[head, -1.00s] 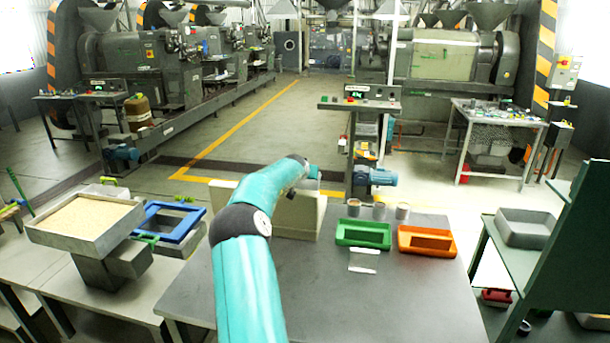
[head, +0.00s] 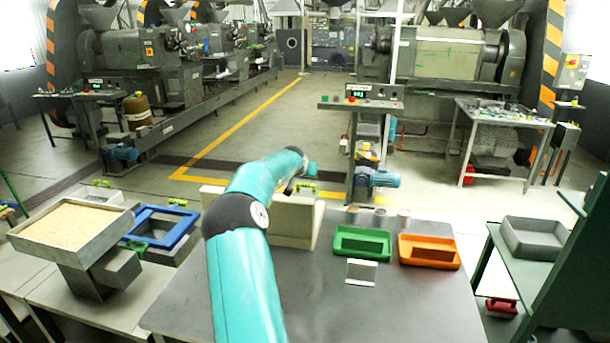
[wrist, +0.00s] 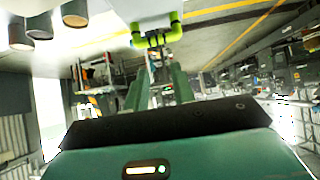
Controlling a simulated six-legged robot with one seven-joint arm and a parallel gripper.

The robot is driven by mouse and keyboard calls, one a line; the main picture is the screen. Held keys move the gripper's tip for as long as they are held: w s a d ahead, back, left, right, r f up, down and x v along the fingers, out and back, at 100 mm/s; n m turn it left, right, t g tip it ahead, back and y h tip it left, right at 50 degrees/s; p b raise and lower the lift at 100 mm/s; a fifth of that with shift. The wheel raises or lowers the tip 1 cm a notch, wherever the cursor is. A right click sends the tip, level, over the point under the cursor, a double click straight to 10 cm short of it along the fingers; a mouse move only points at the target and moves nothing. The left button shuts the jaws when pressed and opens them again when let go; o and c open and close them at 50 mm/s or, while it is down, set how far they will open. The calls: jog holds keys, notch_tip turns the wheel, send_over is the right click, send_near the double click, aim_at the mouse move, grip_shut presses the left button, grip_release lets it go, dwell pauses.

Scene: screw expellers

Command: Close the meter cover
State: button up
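A pale beige box-like body (head: 292,222) stands at the back of the grey table, partly hidden by my arm. I take it for the meter, though no label or dial shows. A bright green handle (head: 302,187) shows at its top; a green handle also shows in the wrist view (wrist: 157,35), on a pale panel. How far the cover is open cannot be told. My gripper (wrist: 158,72) shows two green fingers spread apart with nothing between them, the handle just beyond their tips. In the head view my gripper is mostly hidden behind my arm.
A green tray (head: 362,256) and an orange tray (head: 429,264) sit right of the box, with a small white holder (head: 362,272) in front. Several cups (head: 404,217) stand behind. A grain tray (head: 18,238) and blue frame (head: 190,232) are at left. The table's front is clear.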

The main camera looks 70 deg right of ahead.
jog(key=o, duration=0.7)
jog(key=shift+w+d+f, duration=0.1)
jog(key=shift+d+f, duration=0.05)
jog(key=shift+f, duration=0.2)
jog(key=o, duration=0.6)
jog(key=shift+a+r, duration=0.1)
jog(key=shift+a, duration=0.2)
jog(key=shift+d, duration=0.15)
jog(key=v, duration=1.4)
